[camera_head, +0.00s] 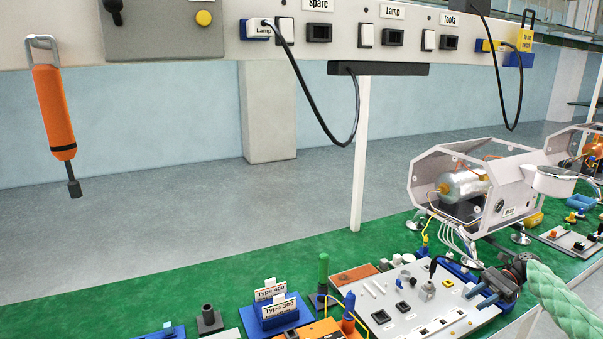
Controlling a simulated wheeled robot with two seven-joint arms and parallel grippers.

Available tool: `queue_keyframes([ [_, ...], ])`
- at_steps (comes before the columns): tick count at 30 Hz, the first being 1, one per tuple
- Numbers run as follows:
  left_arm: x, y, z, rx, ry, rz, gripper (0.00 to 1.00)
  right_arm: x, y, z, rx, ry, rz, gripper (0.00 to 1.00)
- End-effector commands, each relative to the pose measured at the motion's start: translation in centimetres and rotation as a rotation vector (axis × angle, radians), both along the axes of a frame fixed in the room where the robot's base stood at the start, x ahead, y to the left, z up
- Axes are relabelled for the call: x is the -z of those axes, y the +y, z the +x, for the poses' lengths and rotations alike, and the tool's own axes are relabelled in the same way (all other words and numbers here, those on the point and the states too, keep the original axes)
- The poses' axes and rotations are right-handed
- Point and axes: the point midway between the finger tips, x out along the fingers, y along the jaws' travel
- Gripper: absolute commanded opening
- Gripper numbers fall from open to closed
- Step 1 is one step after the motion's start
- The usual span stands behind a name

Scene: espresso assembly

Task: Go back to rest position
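My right gripper (477,296) is at the lower right, in front of the espresso machine (478,190) and over the right edge of the white parts board (420,305). Its two blue fingers point left and show a gap between them, with nothing seen held. The green-sleeved arm behind it comes in from the right edge. My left gripper is not in view. The espresso machine has an open-sided white housing with a silver boiler inside.
The green bench (210,295) holds a blue block with Type 300 and Type 400 labels (272,308). An orange screwdriver (54,110) hangs at the left. Black cables hang from the socket panel (345,35). A second machine (580,145) stands at far right.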

Motion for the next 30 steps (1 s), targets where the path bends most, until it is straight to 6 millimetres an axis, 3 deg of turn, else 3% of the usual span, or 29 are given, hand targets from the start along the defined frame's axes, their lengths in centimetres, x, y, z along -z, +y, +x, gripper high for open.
queue_keyframes([
  [2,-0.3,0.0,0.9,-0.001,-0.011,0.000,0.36,0.0,0.0,0.0,0.000,0.000,0.000,0.35],
  [11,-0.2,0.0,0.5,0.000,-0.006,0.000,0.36,-1.6,-4.3,-1.2,0.036,0.000,-0.047,0.35],
  [20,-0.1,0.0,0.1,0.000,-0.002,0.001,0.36,-4.0,-9.8,-3.0,0.083,-0.001,-0.109,0.35],
  [30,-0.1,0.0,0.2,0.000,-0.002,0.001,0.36,4.3,-9.4,-6.1,0.009,-0.064,-0.288,0.35],
])
